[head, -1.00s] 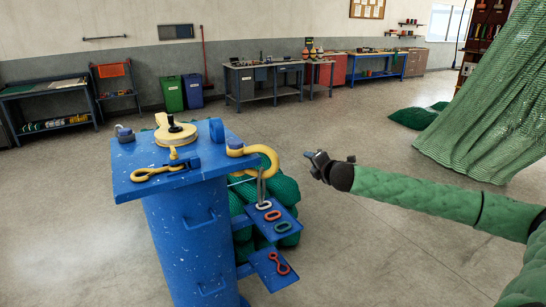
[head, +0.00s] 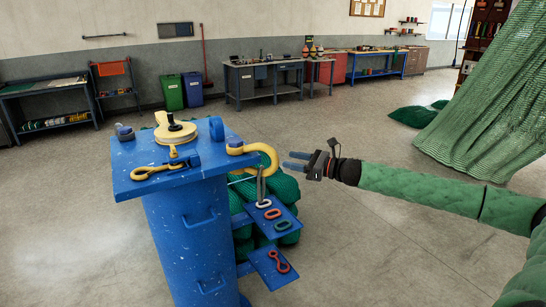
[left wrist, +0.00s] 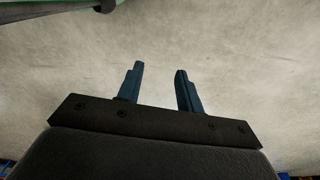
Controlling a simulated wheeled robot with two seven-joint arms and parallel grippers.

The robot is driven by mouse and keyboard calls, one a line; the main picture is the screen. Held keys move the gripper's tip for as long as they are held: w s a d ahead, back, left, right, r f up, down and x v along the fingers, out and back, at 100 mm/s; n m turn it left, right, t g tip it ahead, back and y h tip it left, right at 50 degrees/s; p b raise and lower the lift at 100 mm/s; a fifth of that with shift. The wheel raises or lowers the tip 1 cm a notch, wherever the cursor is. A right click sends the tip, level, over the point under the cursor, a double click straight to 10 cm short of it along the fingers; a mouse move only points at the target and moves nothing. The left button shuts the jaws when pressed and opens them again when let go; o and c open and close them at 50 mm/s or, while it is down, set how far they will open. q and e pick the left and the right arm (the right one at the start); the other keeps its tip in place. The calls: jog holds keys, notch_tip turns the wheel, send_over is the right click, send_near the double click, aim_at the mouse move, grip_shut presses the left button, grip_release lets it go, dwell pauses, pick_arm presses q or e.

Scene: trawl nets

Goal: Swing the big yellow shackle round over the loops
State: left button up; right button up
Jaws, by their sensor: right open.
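The big yellow shackle (head: 262,152) sticks out from the right edge of the blue stand's top (head: 135,168), its bow curving out and down over the side. Loops lie on a small blue shelf (head: 289,236) below it: a white one (head: 263,204), a red one (head: 272,213) and a green one (head: 283,225). A grey strap-like piece (head: 261,184) rises from the white loop towards the shackle. My right gripper (head: 290,160) is open and empty, to the right of the shackle and apart from it. My left gripper (left wrist: 158,85) is open and empty over bare floor in the left wrist view.
A yellow pulley block (head: 175,133) and a smaller yellow shackle or hook (head: 160,172) are on the stand's top. A lower blue plate (head: 272,275) holds a red link. Green net is heaped behind the stand.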

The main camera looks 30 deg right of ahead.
aim_at(276, 156)
jog(key=shift+p+x, duration=1)
jog(key=shift+x, duration=0.4)
jog(key=p+x, duration=0.2)
jog(key=x, duration=0.1)
jog(key=shift+w+a+r+p, duration=0.2)
jog(key=shift+w+p, duration=0.1)
jog(key=shift+w, duration=0.05)
pick_arm(q)
jog(key=s+a+f, duration=0.4)
jog(key=s+f, duration=0.2)
jog(key=f, duration=0.1)
jog(key=shift+s+f, duration=0.2)
jog(key=shift+f, duration=0.15)
pick_arm(e)
jog(key=shift+w+a+f, duration=0.15)
jog(key=shift+w+a, duration=0.2)
jog(key=shift+w, duration=0.1)
jog(key=shift+c, duration=0.5)
pick_arm(q)
jog(key=shift+w, duration=0.1)
pick_arm(e)
grip_shut()
